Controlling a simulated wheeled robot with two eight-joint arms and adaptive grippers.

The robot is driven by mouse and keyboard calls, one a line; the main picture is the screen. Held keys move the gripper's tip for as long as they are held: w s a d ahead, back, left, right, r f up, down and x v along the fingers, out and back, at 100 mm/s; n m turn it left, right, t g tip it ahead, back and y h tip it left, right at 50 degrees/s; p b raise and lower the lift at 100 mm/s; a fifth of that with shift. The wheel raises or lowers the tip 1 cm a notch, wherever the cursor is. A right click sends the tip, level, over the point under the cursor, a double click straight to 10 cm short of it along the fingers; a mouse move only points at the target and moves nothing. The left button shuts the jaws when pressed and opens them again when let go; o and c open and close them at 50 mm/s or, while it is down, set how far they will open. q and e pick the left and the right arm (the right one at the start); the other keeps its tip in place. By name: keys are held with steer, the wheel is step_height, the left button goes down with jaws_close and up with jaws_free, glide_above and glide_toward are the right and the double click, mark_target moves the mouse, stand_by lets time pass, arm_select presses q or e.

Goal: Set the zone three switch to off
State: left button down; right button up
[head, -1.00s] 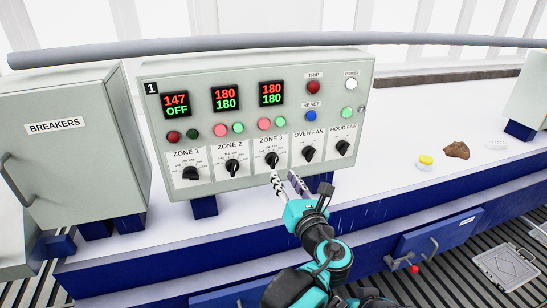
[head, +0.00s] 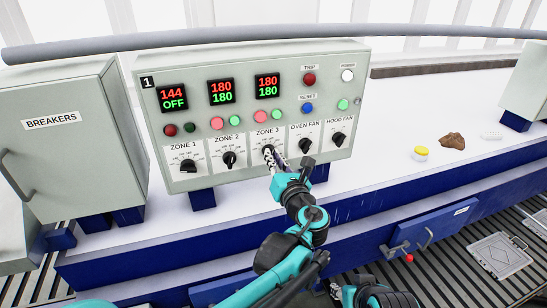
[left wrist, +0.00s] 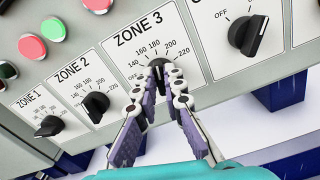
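The zone three switch (head: 268,149) is a black knob on the grey control panel (head: 357,65), under the ZONE 3 label. My left gripper (head: 272,158) has its fingertips at this knob, and its fingers are close together. In the left wrist view the fingertips (left wrist: 165,77) lie on either side of the black knob (left wrist: 158,86), with little gap. They cover much of it, so its exact pointing is hard to tell. The zone 3 display (head: 267,85) reads 180 over 180.
The zone 2 knob (head: 229,159) and oven fan knob (head: 305,146) flank the switch closely. The zone 1 display (head: 173,98) reads 144 over OFF. A breakers box (head: 55,150) stands left. A yellow-lidded jar (head: 420,153) and brown lump (head: 452,142) lie right.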

arm_select(q)
steer(key=shift+n, duration=0.4)
steer(key=n+b, duration=0.1)
steer(key=n, duration=0.4)
steer(key=n+b, duration=0.2)
steer(key=n, duration=0.4)
steer(key=n+b, duration=0.2)
steer(key=n, duration=0.4)
steer(key=shift+s+a+f, duration=0.1)
steer(key=shift+a+f, duration=0.15)
steer(key=shift+a, duration=0.05)
stand_by(0.4)
steer(key=c, duration=1.8)
jaws_free()
steer(key=shift+o, duration=0.9)
steer(key=shift+s, duration=0.1)
